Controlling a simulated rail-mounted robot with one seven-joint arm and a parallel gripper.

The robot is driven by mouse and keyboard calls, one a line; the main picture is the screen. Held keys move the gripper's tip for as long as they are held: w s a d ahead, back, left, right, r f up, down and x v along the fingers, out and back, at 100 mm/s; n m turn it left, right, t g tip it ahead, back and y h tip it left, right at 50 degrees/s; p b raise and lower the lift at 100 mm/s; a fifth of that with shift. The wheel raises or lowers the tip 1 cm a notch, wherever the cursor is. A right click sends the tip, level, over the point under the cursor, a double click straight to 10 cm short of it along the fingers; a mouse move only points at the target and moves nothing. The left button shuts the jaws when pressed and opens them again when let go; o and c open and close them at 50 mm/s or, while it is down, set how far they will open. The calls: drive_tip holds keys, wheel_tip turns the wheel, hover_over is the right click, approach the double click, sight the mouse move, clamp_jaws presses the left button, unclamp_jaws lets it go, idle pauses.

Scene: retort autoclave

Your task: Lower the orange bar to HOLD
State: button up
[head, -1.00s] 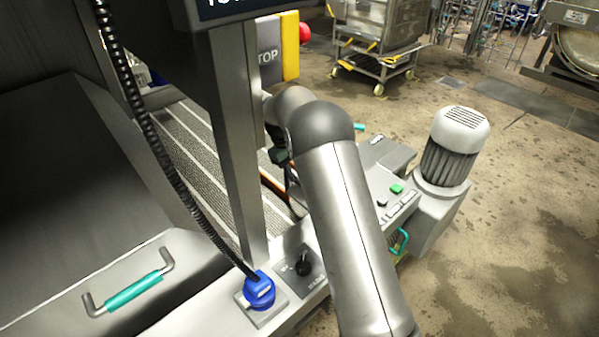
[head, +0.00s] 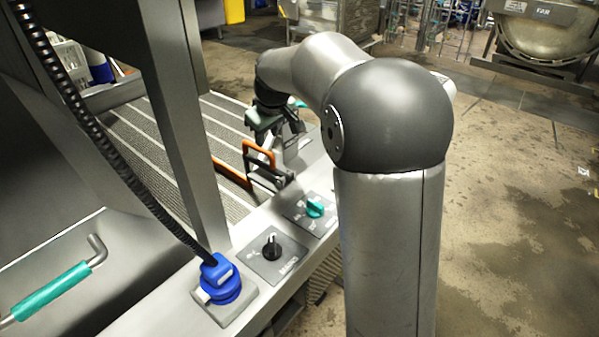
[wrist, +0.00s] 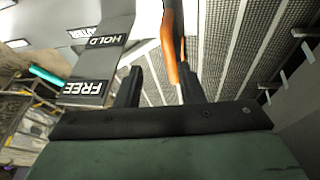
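The orange bar (head: 258,149) shows in the head view at the edge of the striped conveyor, beside a dark bracket, below my gripper. In the wrist view the orange bar (wrist: 169,48) runs up from near the right fingertip. My gripper (wrist: 159,78) has its two dark fingers apart, and the bar lies between them, closer to the right one. I cannot tell whether it touches. The HOLD label (wrist: 104,41) and the FREE label (wrist: 84,89) are on a grey plate left of the fingers. My gripper (head: 278,125) is partly hidden in the head view.
A black knob (head: 271,248) and a teal knob (head: 316,207) sit on the front ledge. A blue plug (head: 220,278) with a black coiled cable stands at its near end. A grey post (head: 180,130) rises left of the bar. The striped conveyor (head: 150,135) lies behind it.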

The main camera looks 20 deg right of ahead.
drive_tip(key=a+p+v, duration=0.1)
drive_tip(key=p+v, duration=0.1)
drive_tip(key=v, duration=1.4)
drive_tip(key=s+f+m+g+p, duration=0.1)
drive_tip(key=s+f+p, duration=0.2)
drive_tip(key=s, duration=0.5)
drive_tip(key=s+f+m+g+p, duration=0.1)
drive_tip(key=s+f+m+p, duration=0.1)
drive_tip(key=s, duration=0.6)
drive_tip(key=shift+a+f+g+p, duration=0.3)
drive_tip(key=shift+f+p, duration=0.4)
drive_tip(key=s+f+m+g+p, duration=0.1)
drive_tip(key=s+f, duration=0.2)
drive_tip(key=s, duration=0.3)
drive_tip(key=s+f+m+p, duration=0.1)
drive_tip(key=s+f, duration=0.2)
drive_tip(key=s, duration=0.4)
drive_tip(key=shift+s+a+f+g+p, duration=0.2)
drive_tip(key=shift+s+f+g+p, duration=0.05)
drive_tip(key=shift+f+g+p, duration=0.15)
drive_tip(key=shift+a+r, duration=0.1)
